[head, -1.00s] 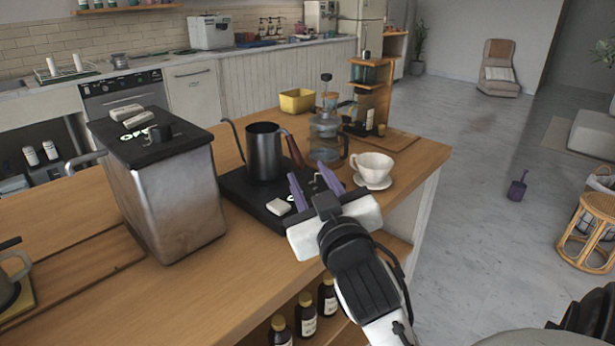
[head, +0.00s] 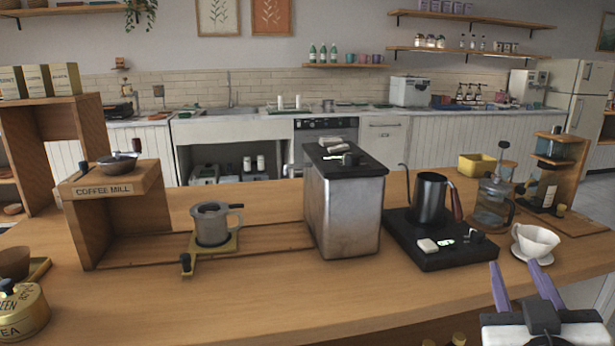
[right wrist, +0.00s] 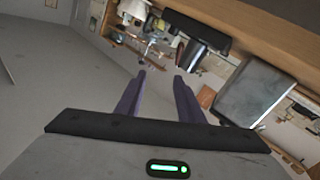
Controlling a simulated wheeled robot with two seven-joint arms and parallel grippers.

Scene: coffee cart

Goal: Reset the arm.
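My right gripper (head: 520,286) is at the lower right of the head view, in front of the counter's near edge. Its two purple fingers are spread apart with nothing between them. They also show apart and empty in the right wrist view (right wrist: 160,88). A white dripper cup (head: 535,240) stands on the counter just beyond the fingers, apart from them. My left gripper is in neither view.
On the wooden counter (head: 270,290) stand a black kettle (head: 430,198) on a black scale base (head: 425,250), a steel machine (head: 345,210), a glass press (head: 492,205), a metal cup (head: 211,224) and a coffee mill stand (head: 115,190). The counter's front middle is clear.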

